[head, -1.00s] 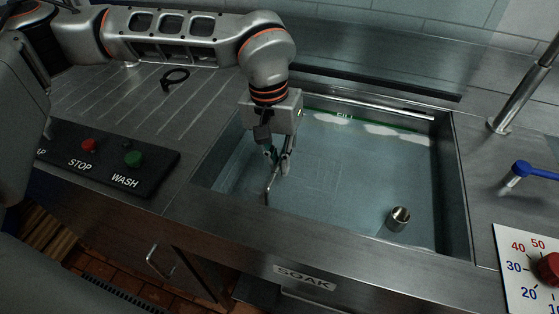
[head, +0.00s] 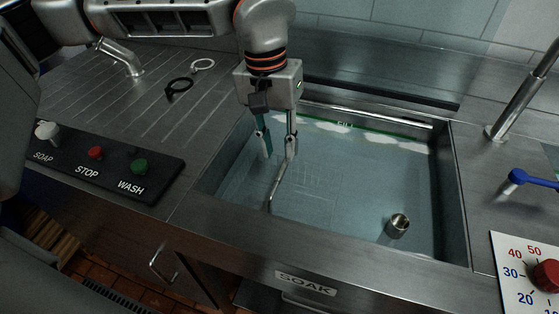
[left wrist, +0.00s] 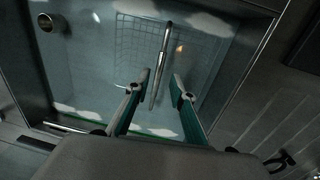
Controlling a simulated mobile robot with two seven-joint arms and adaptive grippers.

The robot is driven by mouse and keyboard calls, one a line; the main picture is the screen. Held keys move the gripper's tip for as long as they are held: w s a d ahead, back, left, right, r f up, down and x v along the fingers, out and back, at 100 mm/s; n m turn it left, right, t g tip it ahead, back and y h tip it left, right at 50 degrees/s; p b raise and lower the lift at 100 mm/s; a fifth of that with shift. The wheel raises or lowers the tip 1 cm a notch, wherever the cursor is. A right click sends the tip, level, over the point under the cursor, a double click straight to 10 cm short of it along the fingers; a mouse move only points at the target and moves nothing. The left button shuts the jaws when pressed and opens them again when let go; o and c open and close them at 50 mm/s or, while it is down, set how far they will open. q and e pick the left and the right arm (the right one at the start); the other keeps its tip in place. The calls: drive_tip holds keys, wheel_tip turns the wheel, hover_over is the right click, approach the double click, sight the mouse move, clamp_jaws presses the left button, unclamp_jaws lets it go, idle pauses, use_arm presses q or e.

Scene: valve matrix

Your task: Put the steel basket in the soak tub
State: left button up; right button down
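The steel basket (head: 318,180) shows as a faint wire grid under the water of the soak tub (head: 458,190). Its bent rod handle (head: 279,182) stands up out of the water, leaning. My left gripper (head: 279,154) is open above the tub, with the handle's top close to its right finger. In the left wrist view the basket (left wrist: 192,48) lies below, and the handle (left wrist: 160,68) runs up between the spread fingertips of the gripper (left wrist: 155,86). The fingers do not grip it. Whether one finger touches it I cannot tell. My right gripper is not in view.
A short steel cylinder (head: 398,225) stands in the tub at the front right. A button panel (head: 110,166) lies left of the tub, on the ribbed drainboard side. A blue-handled tap (head: 530,178) and a red dial (head: 548,271) are at right. White foam (head: 378,143) floats at the back.

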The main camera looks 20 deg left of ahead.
use_arm(q)
drive_tip(key=shift+a+r, duration=0.2)
drive_tip(key=shift+r, duration=2.15)
